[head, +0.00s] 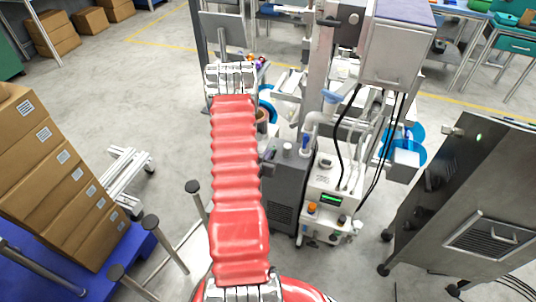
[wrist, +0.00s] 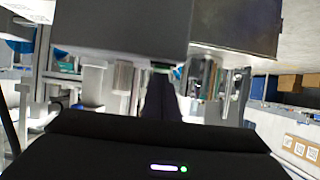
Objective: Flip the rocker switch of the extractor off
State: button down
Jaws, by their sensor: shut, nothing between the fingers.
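My gripper (wrist: 161,84) shows in the wrist view as a dark, narrow pair of fingers, shut and empty, above its black housing. It points toward the lower edge of a large dark grey box close in front; I cannot tell whether it touches. I cannot make out my gripper in the head view. A dark grey cabinet (head: 286,185) with a pale elbowed pipe stands at the middle in the head view and may be the extractor. I cannot be sure which unit is the extractor. I cannot make out a rocker switch in either view.
A white unit (head: 330,183) with a green display stands right of the grey cabinet, with black hoses above. A steel cabinet (head: 470,205) stands at the right. Stacked cartons (head: 50,180) stand at the left. Grey floor (head: 150,90) is open at the upper left.

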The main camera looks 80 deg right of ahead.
jog(key=shift+r, duration=0.8)
jog(key=shift+r, duration=0.15)
jog(key=shift+w+a+r, duration=0.1)
jog(key=shift+r, duration=0.4)
jog(key=s+f+v, duration=0.1)
jog(key=v, duration=0.9)
jog(key=shift+w+a, duration=0.5)
jog(key=shift+a, duration=0.15)
